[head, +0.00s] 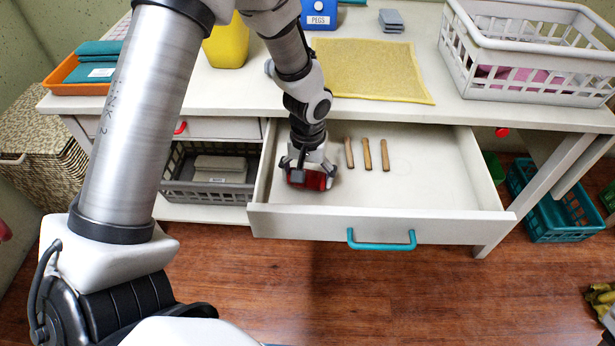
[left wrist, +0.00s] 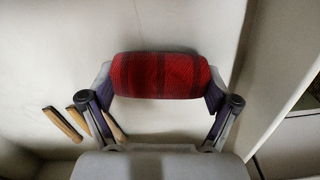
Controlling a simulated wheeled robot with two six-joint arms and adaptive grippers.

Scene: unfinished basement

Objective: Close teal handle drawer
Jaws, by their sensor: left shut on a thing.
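The teal handle drawer (head: 440,225) is pulled open under the white table, with its teal handle (head: 381,246) on the front panel. My left gripper (head: 309,172) reaches down inside the drawer, at its left end. It is shut on a red dark-striped rolled cloth (head: 307,180). In the left wrist view the cloth (left wrist: 160,75) lies between the two fingers of the gripper (left wrist: 160,88), over the pale drawer floor. I cannot tell whether the cloth touches the floor. My right gripper is not in view.
Several wooden pegs (head: 367,154) lie in the drawer right of the gripper. On the table (head: 270,85) are a yellow cloth (head: 365,72), a white basket (head: 530,95) and an orange tray (head: 75,89). The wooden floor before the drawer is clear.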

